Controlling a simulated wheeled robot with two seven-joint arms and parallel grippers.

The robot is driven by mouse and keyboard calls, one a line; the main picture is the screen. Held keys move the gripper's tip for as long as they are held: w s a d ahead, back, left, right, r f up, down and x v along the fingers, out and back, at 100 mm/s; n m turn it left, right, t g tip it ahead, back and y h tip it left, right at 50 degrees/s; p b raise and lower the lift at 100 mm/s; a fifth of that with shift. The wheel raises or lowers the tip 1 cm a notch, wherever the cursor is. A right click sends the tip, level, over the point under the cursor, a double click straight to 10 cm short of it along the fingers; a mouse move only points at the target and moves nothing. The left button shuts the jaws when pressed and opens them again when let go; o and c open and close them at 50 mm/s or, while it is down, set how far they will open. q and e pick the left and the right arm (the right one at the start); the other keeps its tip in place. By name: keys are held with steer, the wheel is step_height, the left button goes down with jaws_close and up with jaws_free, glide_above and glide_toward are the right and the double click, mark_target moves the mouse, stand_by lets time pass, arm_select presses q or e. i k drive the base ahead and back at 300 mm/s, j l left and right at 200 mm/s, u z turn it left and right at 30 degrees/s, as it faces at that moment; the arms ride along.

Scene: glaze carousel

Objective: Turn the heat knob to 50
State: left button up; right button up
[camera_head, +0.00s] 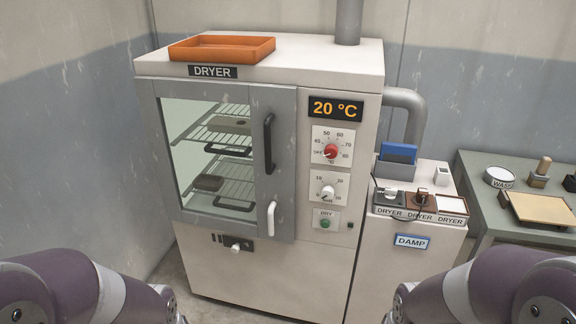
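The heat knob (331,151) is a red knob on the dryer's right-hand front panel. Its dial plate (345,134) carries numbers from about 40 to 80 and an OFF mark at the lower left. The pointer is too small to read surely, but it does not appear to point up at 50. Above it the display (335,108) reads 20 °C. Nothing touches the knob. Only purple and grey links of my two arms show at the bottom left and bottom right corners. Both grippers are outside the view.
The dryer (260,275) has a closed glass door (285,165) with racks inside. Below the heat knob are a white knob (327,192) and a green button (325,223). An orange tray (222,48) lies on top. A cabinet (400,265) and a bench (490,215) stand right.

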mark_target(330, 152)
steer(key=i+l, duration=0.35)
steer(key=i+l+u, duration=0.1)
steer(key=i+l, duration=0.25)
steer(key=l, duration=0.2)
